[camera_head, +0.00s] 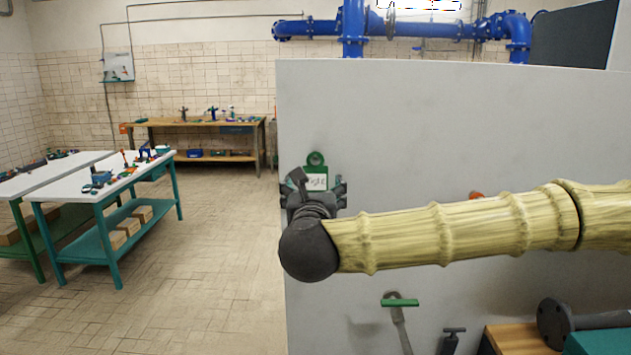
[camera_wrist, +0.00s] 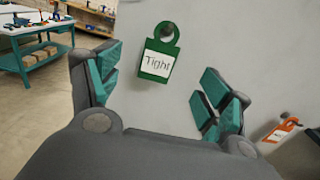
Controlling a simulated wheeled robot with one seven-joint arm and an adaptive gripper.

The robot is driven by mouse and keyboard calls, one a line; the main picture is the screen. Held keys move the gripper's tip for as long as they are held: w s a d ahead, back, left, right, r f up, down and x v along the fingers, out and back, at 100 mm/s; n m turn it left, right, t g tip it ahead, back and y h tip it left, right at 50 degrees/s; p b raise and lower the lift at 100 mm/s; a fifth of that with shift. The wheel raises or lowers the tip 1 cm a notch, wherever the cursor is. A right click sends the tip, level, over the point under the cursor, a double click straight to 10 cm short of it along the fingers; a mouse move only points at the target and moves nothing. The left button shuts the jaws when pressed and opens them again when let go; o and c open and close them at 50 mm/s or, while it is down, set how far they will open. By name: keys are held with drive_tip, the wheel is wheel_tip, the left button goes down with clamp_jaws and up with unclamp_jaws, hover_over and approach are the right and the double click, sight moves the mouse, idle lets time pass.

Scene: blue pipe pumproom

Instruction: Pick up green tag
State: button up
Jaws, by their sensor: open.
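The green tag (camera_wrist: 155,72) hangs on the grey panel (camera_wrist: 235,45) and carries a white label reading "Tight". A round hole at its top sits around a dark peg or hook. In the head view the green tag (camera_head: 316,160) shows just above my gripper (camera_head: 314,188), its lower part partly hidden. In the wrist view my gripper (camera_wrist: 158,95) is open, with teal finger pads to the left and right of the tag. The tag lies between and beyond the fingertips, and no contact is visible.
An orange tag (camera_wrist: 280,130) is on the panel at the right. A green-handled valve (camera_head: 400,302) is low on the panel. White-topped tables (camera_head: 105,185) and a wooden bench (camera_head: 195,124) stand left and behind. Floor left of the panel is clear.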

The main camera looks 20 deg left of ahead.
sight(315, 171)
drive_tip(key=p+x, duration=0.1)
drive_tip(key=x, duration=0.1)
drive_tip(key=p+x, duration=0.1)
drive_tip(key=x, duration=0.2)
drive_tip(key=shift+w+r, duration=0.2)
drive_tip(key=shift+r, duration=0.05)
drive_tip(key=shift+p+x, duration=1.95)
drive_tip(key=shift+x, duration=0.75)
drive_tip(key=c, duration=1)
